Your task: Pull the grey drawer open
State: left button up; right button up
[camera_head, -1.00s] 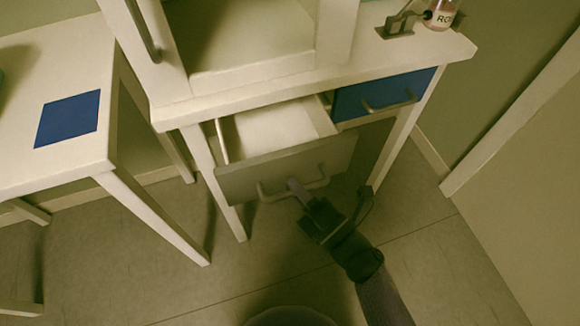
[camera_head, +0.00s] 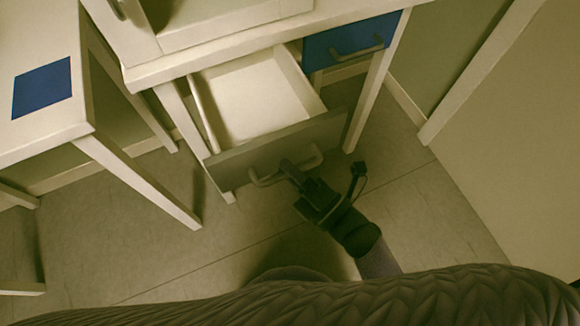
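The grey drawer (camera_head: 232,160) is pulled well out of the white table, and its empty white inside shows. Its grey front carries a bar handle (camera_head: 312,161). My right gripper (camera_head: 290,168) is at the middle of this handle, with its fingertips against or around the bar. The fingers look close together, but I cannot make out the gap between them or whether they are closed on the bar. My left gripper is not in view.
A blue drawer (camera_head: 350,40) with its own handle sits shut to the right. A second white table (camera_head: 60,118) with a blue square (camera_head: 42,88) stands at left. A pale panel (camera_head: 520,130) stands at right. The floor (camera_head: 180,240) in front is clear.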

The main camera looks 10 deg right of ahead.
jog(key=shift+o, duration=0.9)
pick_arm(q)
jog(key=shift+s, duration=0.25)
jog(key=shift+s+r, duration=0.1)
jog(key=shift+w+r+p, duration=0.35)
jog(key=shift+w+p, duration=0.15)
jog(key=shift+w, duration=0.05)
pick_arm(e)
jog(key=v, duration=1)
